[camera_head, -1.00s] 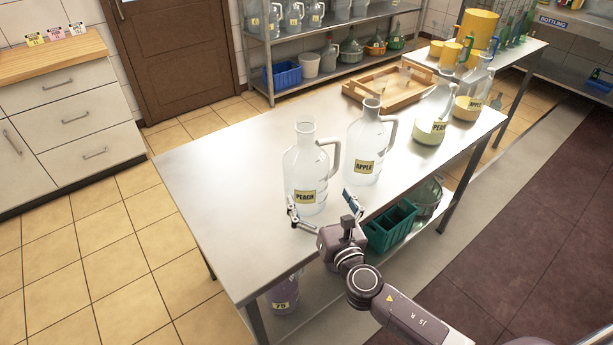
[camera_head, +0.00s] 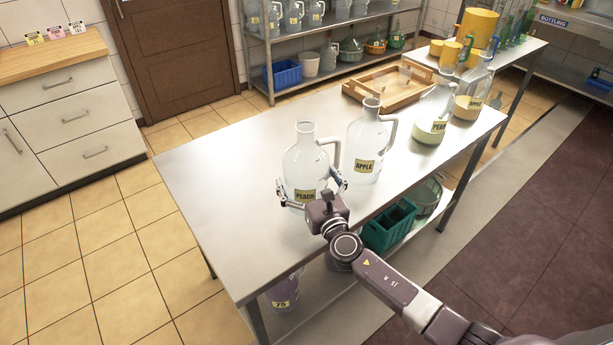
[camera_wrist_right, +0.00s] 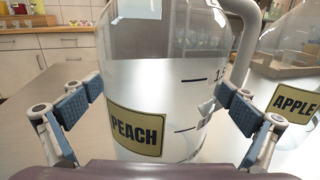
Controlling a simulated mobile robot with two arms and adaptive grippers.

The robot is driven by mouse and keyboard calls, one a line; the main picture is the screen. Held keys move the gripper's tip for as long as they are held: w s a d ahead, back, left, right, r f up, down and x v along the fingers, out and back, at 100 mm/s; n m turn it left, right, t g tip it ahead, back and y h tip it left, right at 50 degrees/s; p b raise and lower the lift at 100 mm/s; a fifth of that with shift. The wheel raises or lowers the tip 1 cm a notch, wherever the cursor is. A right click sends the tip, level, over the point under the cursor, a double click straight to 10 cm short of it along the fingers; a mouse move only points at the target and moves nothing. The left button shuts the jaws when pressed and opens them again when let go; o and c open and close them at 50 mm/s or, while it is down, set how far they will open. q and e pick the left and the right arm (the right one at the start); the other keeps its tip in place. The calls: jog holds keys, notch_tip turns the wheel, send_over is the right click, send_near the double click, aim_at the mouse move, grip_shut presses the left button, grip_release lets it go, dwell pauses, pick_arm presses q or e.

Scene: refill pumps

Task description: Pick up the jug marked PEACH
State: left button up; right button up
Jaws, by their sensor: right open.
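The clear jug marked PEACH (camera_head: 304,165) stands upright on the steel table (camera_head: 215,170), near its front edge. In the right wrist view the PEACH jug (camera_wrist_right: 165,90) fills the middle, its yellow label facing me and its handle at the upper right. My right gripper (camera_head: 311,190) is open, with one finger on each side of the jug's lower body. In the wrist view my right gripper's (camera_wrist_right: 160,108) left pad is close to the jug wall and I cannot tell if it touches; the right pad is beside the wall below the handle. My left gripper is not in view.
The APPLE jug (camera_head: 366,145) stands close on the right. Farther right are a jug with pale contents (camera_head: 431,125), another jug (camera_head: 467,108) and a wooden tray (camera_head: 390,90). A green crate (camera_head: 388,228) sits on the lower shelf. The table's left part is clear.

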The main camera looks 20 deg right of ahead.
jog(key=c, duration=0.9)
jog(key=shift+c, duration=0.7)
jog(key=shift+r, duration=0.15)
